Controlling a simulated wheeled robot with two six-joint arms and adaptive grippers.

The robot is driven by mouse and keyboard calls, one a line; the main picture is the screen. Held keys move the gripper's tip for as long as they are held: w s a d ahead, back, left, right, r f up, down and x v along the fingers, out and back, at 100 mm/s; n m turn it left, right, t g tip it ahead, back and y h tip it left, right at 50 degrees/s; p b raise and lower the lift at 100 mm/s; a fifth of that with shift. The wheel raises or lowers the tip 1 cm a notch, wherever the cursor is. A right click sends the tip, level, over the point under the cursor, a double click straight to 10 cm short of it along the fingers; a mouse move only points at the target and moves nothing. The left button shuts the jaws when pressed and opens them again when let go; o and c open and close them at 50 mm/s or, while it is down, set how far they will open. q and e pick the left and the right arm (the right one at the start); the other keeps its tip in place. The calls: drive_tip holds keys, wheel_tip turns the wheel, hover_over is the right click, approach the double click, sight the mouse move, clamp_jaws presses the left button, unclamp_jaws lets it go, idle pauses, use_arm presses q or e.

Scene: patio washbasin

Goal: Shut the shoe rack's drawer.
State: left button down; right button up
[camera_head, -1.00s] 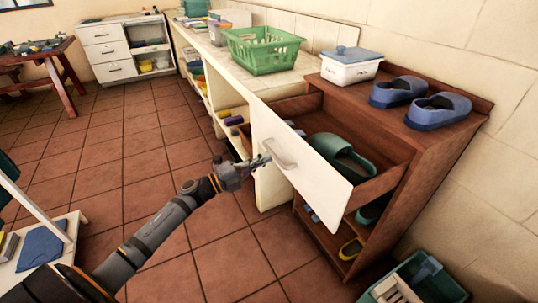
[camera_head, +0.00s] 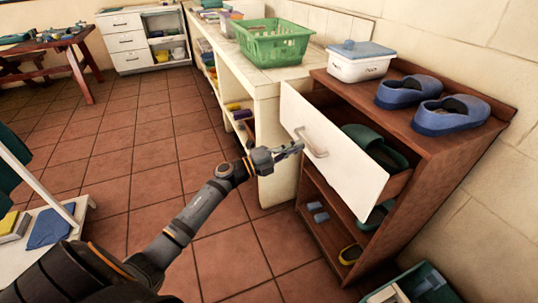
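The brown wooden shoe rack (camera_head: 428,150) stands against the wall at the right. Its drawer (camera_head: 330,150) has a white front and is partly open, sticking out to the left. A dark green clog (camera_head: 375,143) shows inside it. The drawer's pale bar handle (camera_head: 313,144) is on the outer face. My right gripper is not in view.
Blue clogs (camera_head: 450,114) and a lidded white box (camera_head: 360,62) stand on the rack top. A green basket (camera_head: 271,42) sits on the counter to the left. A green crate (camera_head: 425,285) stands on the floor below. Tiled floor in front is clear.

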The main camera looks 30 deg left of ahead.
sight(324, 138)
use_arm(q)
drive_tip(key=x, duration=0.3)
drive_tip(key=f+x, duration=0.1)
drive_tip(key=x, duration=0.3)
drive_tip(key=f+x, duration=0.1)
drive_tip(key=x, duration=0.2)
drive_tip(key=shift+w+d+r, duration=0.1)
drive_tip(key=shift+w+d, duration=0.1)
drive_tip(key=shift+w, duration=0.05)
drive_tip(key=shift+w+d, duration=0.25)
drive_tip(key=shift+w, duration=0.05)
drive_tip(key=shift+w+d, duration=0.25)
drive_tip(key=shift+w, duration=0.1)
drive_tip(key=shift+r, duration=0.1)
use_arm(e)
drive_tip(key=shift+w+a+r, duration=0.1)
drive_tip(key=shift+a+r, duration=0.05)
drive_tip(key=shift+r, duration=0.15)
